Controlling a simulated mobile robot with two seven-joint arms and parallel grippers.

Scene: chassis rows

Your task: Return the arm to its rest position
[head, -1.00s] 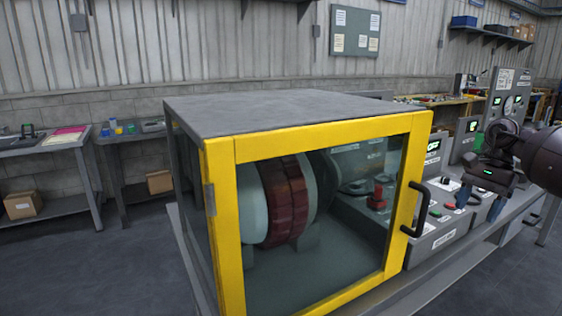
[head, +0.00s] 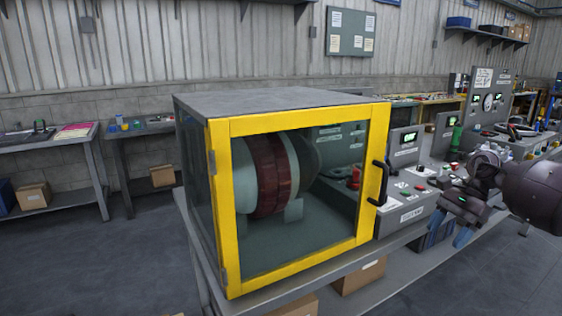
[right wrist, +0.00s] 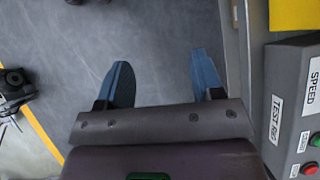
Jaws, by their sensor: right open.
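My right arm comes in from the right in the head view. Its gripper (head: 449,232) hangs in front of the bench, apart from the control panel and the yellow-framed cabinet. In the right wrist view the two blue fingers (right wrist: 162,82) are spread wide with nothing between them, over bare floor. My left gripper is not in view.
The glass cabinet (head: 233,200) with a yellow frame and black handle (head: 380,183) stands shut on the bench, a dark red drum (head: 268,175) inside. A control panel (head: 411,214) with buttons is beside it. Boxes (head: 360,276) lie on the lower shelf. The floor in front is clear.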

